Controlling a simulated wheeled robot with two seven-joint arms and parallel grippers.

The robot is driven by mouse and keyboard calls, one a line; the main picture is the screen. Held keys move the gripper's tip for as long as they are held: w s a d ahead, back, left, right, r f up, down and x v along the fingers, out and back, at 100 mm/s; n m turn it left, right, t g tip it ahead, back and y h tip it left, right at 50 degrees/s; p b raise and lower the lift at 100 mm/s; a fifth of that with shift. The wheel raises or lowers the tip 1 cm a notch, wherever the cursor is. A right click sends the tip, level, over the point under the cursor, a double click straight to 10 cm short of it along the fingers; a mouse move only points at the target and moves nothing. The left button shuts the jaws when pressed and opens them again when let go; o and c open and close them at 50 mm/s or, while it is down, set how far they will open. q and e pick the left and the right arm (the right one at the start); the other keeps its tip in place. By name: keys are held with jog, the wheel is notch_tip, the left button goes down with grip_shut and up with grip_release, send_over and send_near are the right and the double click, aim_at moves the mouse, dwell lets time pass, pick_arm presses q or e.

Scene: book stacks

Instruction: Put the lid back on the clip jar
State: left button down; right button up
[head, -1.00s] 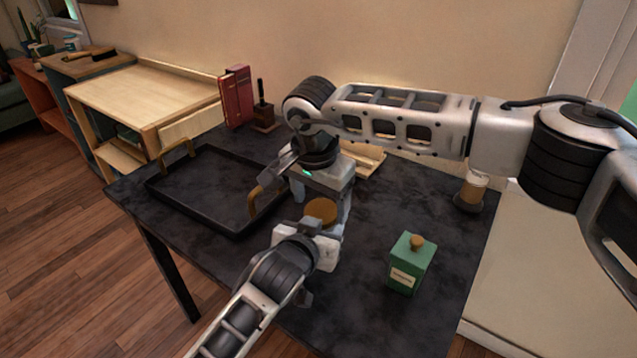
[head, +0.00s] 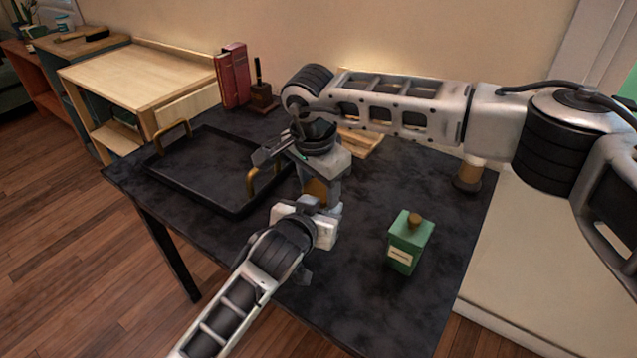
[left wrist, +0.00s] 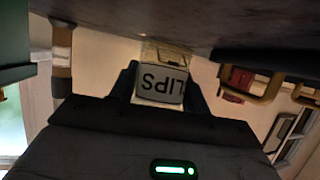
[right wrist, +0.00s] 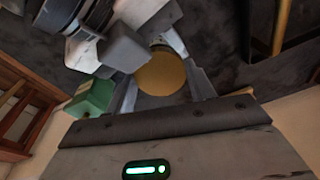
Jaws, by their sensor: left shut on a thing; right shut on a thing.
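My left gripper (head: 312,226) is shut on the clip jar, low over the dark table. The jar's white label (left wrist: 163,85), with the letters "LIPS" upside down, shows in the left wrist view between the fingers. My right gripper (head: 320,190) points down just above and behind the left one, shut on the round brown-gold lid (head: 316,191). I cannot tell whether the lid touches the jar.
A green bottle-like jar (head: 408,242) with a knob stands on the table to the right. A black tray (head: 215,180) with brass handles lies at the left. Red books (head: 234,76) stand behind. The table's front right is clear.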

jog(key=shift+m, duration=0.4)
jog(key=o, duration=1.1)
jog(key=shift+s+a+r, duration=0.1)
jog(key=shift+s+r, duration=0.1)
jog(key=shift+r, duration=0.95)
jog(key=shift+s+r, duration=0.15)
jog(key=shift+r, duration=1)
jog(key=shift+c, duration=0.6)
